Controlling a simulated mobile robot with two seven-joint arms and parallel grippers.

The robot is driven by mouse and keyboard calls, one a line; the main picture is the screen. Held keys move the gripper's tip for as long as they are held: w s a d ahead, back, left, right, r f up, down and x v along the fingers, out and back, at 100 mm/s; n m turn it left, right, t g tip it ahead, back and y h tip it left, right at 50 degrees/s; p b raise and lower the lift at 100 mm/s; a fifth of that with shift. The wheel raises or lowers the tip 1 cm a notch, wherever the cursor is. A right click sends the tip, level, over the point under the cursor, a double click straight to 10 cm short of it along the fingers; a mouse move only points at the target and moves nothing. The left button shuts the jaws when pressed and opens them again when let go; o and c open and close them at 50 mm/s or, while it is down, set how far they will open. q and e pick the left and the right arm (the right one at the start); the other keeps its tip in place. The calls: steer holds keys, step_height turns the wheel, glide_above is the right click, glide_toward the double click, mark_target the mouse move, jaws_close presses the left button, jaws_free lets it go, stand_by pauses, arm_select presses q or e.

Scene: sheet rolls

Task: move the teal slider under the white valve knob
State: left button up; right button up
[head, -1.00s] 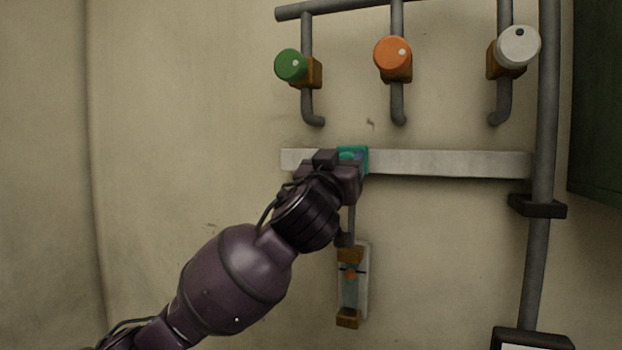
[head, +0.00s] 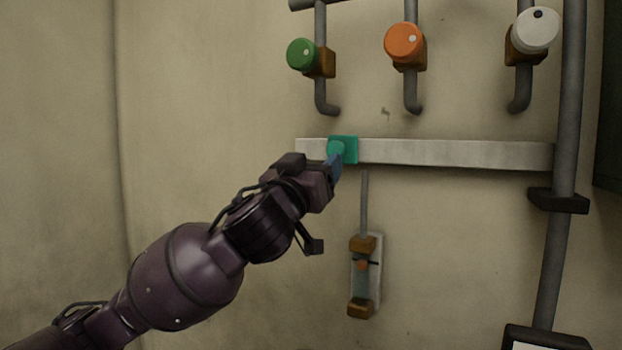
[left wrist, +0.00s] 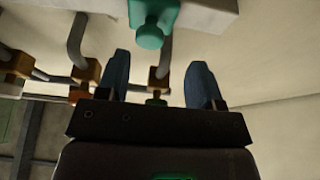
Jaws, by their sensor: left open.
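The teal slider (head: 345,149) sits on a pale horizontal rail (head: 460,153), near its left end, between the green and orange knobs. The white valve knob (head: 536,30) is at the upper right, above the rail's right part, so the slider is well left of it. My left gripper (head: 333,168) is just below and in front of the slider, open and empty. In the left wrist view the slider's round handle (left wrist: 150,35) lies beyond the spread blue fingertips (left wrist: 158,80), apart from them. My right gripper is not in view.
A green knob (head: 301,53) and an orange knob (head: 404,42) on pipes hang above the rail. A vertical pipe (head: 562,230) with a dark bracket stands at the rail's right end. A small gauge-like fixture (head: 365,275) is below. The rail right of the slider is clear.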

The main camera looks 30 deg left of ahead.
arm_select(q)
steer(key=shift+v, duration=1.05)
steer(key=shift+d, duration=0.15)
